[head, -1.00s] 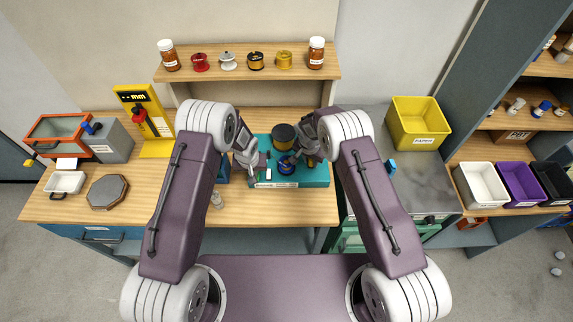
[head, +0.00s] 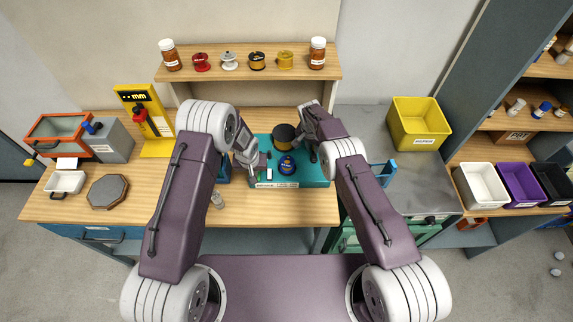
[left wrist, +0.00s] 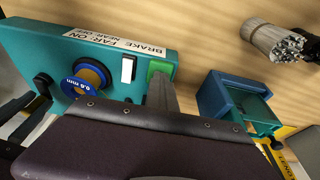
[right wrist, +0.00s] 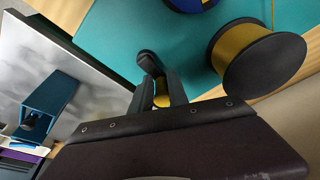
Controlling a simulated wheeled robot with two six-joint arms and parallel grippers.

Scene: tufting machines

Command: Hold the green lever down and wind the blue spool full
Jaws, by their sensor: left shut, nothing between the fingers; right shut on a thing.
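The blue spool (head: 287,165) sits on the teal machine (head: 315,175); its hub and label show in the left wrist view (left wrist: 82,85), with yellow wire inside the rim. The green lever (left wrist: 159,68) is at the machine's near edge beside a white switch (left wrist: 128,69). My left gripper (left wrist: 160,92) is shut and empty, its tips against the lever. How far down the lever is, I cannot tell. My right gripper (right wrist: 161,88) is shut on a yellow grip (right wrist: 162,94) beside a black arm (right wrist: 147,62), seemingly a crank. The fingers hide most of it.
A larger black spool of yellow wire (right wrist: 245,55) stands behind the blue one. A blue box (left wrist: 225,100) is beside the machine's left end. A shelf (head: 240,75) with spools and jars is behind; a yellow bin (head: 418,140) stands right.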

